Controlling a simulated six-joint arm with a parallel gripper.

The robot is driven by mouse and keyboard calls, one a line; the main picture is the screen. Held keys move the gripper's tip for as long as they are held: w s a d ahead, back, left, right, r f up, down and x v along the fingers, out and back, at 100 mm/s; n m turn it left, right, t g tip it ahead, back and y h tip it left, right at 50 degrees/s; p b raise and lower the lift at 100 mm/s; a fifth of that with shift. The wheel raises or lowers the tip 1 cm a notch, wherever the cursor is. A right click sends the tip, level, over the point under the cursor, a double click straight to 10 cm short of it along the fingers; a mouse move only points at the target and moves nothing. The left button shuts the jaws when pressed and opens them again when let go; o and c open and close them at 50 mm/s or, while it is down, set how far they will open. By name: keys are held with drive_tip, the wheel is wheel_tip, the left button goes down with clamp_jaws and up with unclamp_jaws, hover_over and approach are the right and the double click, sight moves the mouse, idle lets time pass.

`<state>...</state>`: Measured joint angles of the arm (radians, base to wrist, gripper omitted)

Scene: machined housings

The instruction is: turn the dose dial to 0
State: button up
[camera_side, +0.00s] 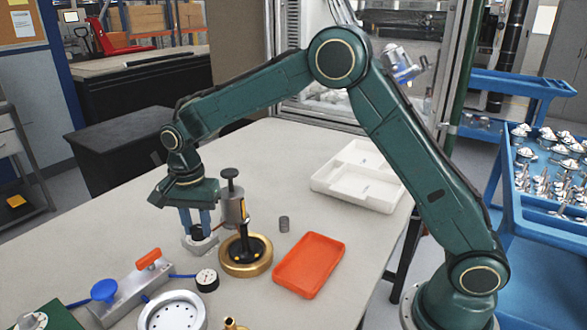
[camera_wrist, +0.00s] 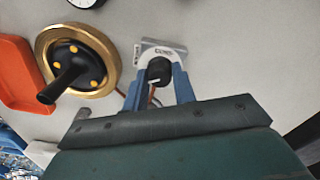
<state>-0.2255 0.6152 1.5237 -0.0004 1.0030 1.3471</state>
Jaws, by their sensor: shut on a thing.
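The dose dial is a small black knob (camera_wrist: 158,70) with a pale pointer line, on a light grey base (camera_wrist: 160,47) with printed marks along one edge. The marks are too small to read. My gripper (camera_side: 197,230) points down at it, and its blue fingers are shut on the knob, one on each side. In the wrist view my gripper (camera_wrist: 158,80) hides part of the knob and base. In the side view the black knob (camera_side: 196,231) shows between the fingertips, over the grey base (camera_side: 200,246).
A round gauge (camera_side: 207,280), a manifold with blue knob and orange lever (camera_side: 130,285), an orange tray (camera_side: 309,264), a grey cylinder (camera_side: 283,224) and a white tray (camera_side: 358,177) are around.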

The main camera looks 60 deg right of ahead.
sight(197, 227)
drive_tip(key=shift+r, duration=0.1)
idle(0.3)
drive_tip(key=o, duration=1)
wheel_tip(197, 227, up, 14)
drive_tip(key=shift+f, duration=0.1)
drive_tip(key=shift+d, duration=0.1)
idle(0.4)
